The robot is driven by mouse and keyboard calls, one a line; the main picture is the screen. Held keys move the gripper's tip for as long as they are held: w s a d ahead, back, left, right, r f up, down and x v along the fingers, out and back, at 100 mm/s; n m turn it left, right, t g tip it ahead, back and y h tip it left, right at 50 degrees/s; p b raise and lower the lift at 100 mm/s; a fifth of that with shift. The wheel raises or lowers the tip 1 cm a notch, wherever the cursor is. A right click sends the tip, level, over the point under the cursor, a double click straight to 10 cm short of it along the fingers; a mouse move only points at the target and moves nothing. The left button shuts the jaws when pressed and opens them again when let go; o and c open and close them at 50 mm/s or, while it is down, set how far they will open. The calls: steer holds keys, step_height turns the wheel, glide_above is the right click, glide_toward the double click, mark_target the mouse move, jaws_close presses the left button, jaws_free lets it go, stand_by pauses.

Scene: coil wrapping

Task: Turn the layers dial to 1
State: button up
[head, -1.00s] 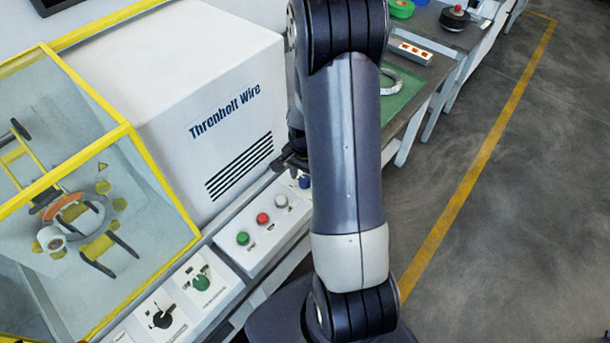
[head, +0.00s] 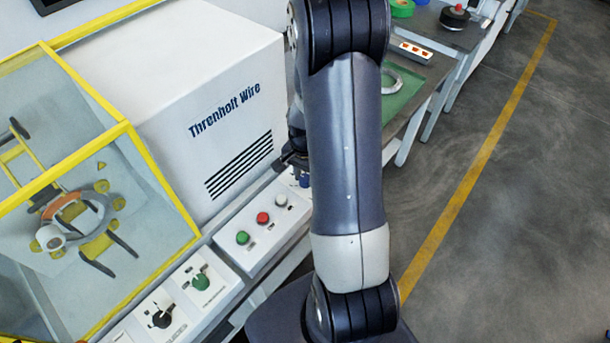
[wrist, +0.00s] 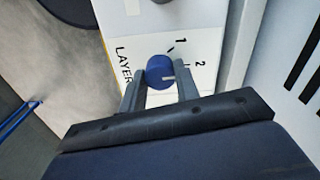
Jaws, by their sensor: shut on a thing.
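The layers dial is a round blue knob (wrist: 158,71) with a white pointer mark, on a white panel printed "LAYER", "1" and "2". The pointer faces right in the wrist view, nearer the 2 side than the 1 tick. My gripper (wrist: 160,83) is shut on the knob, one finger on each side. The right finger comes close to the 2 tick. In the head view my gripper (head: 293,160) is at the far end of the control panel, partly hidden behind my arm; a little of the blue knob (head: 304,181) shows below it.
The control panel (head: 262,240) also carries green, red and white buttons. Nearer are a green dial (head: 201,281) and a black dial (head: 162,318). The white machine housing (head: 190,100) rises beside the panel. A yellow-framed guard (head: 150,160) encloses the winding ring at left.

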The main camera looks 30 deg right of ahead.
mark_target(305, 178)
steer(key=n+b, duration=0.2)
steer(key=n, duration=0.3)
steer(key=shift+f+n+b, duration=0.1)
steer(key=shift+n+b, duration=0.2)
steer(key=shift+b, duration=0.05)
steer(key=n+b, duration=0.1)
steer(key=n, duration=0.4)
steer(key=shift+n+b, duration=0.3)
steer(key=o, duration=1)
step_height(305, 178, up, 11)
steer(key=shift+r, duration=0.1)
stand_by(0.3)
